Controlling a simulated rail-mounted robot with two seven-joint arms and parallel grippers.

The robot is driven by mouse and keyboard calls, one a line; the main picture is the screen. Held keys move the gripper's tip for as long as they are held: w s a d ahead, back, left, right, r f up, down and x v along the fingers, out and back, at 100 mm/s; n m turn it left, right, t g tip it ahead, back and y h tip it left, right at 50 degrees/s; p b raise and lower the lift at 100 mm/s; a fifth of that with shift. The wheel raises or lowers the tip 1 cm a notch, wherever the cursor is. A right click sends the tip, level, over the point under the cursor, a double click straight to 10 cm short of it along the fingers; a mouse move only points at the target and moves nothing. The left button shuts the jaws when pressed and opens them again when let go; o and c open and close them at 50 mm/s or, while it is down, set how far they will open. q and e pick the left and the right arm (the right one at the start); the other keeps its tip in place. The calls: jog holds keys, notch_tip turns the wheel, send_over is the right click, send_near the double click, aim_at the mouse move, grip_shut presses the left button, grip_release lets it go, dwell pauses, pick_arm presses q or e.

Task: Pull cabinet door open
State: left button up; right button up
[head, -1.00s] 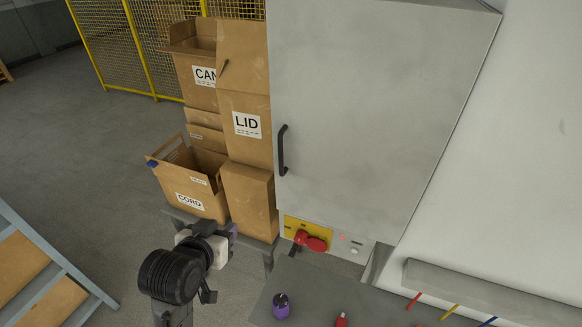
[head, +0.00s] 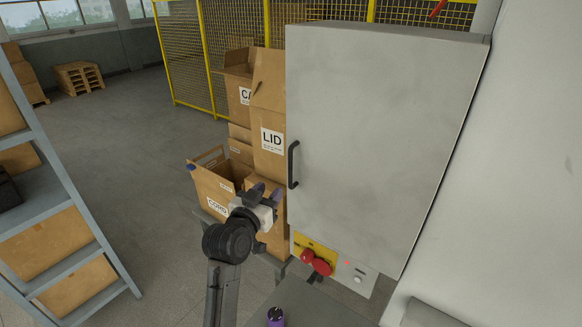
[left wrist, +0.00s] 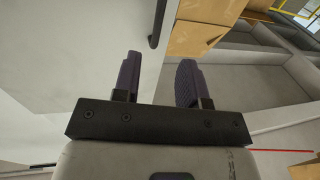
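The grey cabinet door (head: 385,140) is shut in the head view, with a black vertical bar handle (head: 293,165) on its left edge. My left gripper (head: 265,192) is below and to the left of the handle, in front of the cardboard boxes and apart from the door. In the left wrist view its two purple-grey fingers (left wrist: 158,80) stand apart with nothing between them. The handle (left wrist: 158,24) shows there beyond the fingertips, and the door (left wrist: 95,45) fills the left.
Cardboard boxes (head: 268,120) are stacked left of the cabinet. A yellow panel with a red switch (head: 316,262) sits below the door. A shelf rack (head: 75,235) stands left, with open floor between.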

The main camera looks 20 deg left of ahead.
aim_at(289, 167)
pick_arm(q)
jog(key=w, duration=0.3)
jog(key=w+p, duration=0.1)
jog(key=w, duration=0.3)
jog(key=w+d+p, duration=0.1)
jog(key=w, duration=0.3)
jog(key=shift+w+r, duration=0.1)
jog(key=shift+w, duration=0.05)
jog(key=shift+w+d+p, duration=0.1)
jog(key=shift+w+p, duration=0.25)
jog(key=shift+w, duration=0.4)
grip_shut()
